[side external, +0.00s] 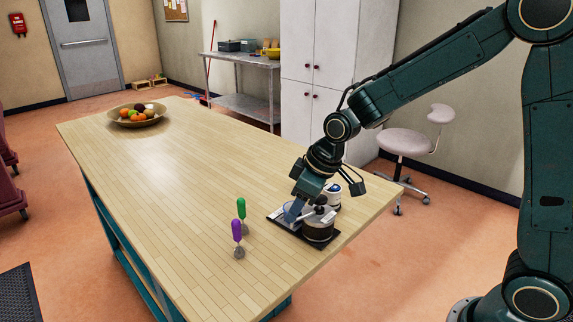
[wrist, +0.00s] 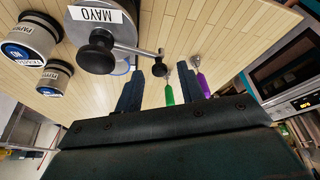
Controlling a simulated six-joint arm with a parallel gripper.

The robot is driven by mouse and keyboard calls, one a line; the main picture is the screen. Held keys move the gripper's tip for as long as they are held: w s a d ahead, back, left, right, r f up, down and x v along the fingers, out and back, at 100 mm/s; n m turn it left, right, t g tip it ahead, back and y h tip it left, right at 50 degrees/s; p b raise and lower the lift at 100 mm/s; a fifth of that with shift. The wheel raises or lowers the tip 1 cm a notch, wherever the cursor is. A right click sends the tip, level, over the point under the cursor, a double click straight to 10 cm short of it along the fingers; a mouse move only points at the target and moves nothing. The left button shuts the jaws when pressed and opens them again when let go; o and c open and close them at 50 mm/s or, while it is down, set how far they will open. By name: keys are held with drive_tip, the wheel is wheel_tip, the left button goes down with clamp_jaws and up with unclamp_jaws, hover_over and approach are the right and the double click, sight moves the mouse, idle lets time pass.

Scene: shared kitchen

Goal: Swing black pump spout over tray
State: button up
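A steel pot labelled MAYO (wrist: 125,22) has a black round pump head (wrist: 97,55) and a thin spout arm reaching right in the wrist view. A small black tip (wrist: 159,69) hangs at the end of that arm. My gripper (wrist: 160,72) is open, with its two fingers apart on either side of the tip; contact cannot be told. In the side view, my gripper (side external: 291,218) is low over the tray (side external: 276,214), beside the pump pot (side external: 319,231). The gripper and wrist hide part of the tray and the spout.
Jars labelled PAPRIKA (wrist: 32,35) and PEPPER (wrist: 55,79) are near the pot. A fruit bowl (side external: 137,116) sits at the table's far end. The table (side external: 190,170) between is clear.

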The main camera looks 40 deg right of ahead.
clamp_jaws()
drive_tip(key=shift+w, duration=0.1)
drive_tip(key=w+d+m+g+h, duration=0.1)
drive_tip(key=w+d+m+h, duration=0.4)
drive_tip(key=m, duration=1)
drive_tip(key=shift+w+d, duration=0.25)
drive_tip(key=shift+d, duration=0.05)
idle(0.5)
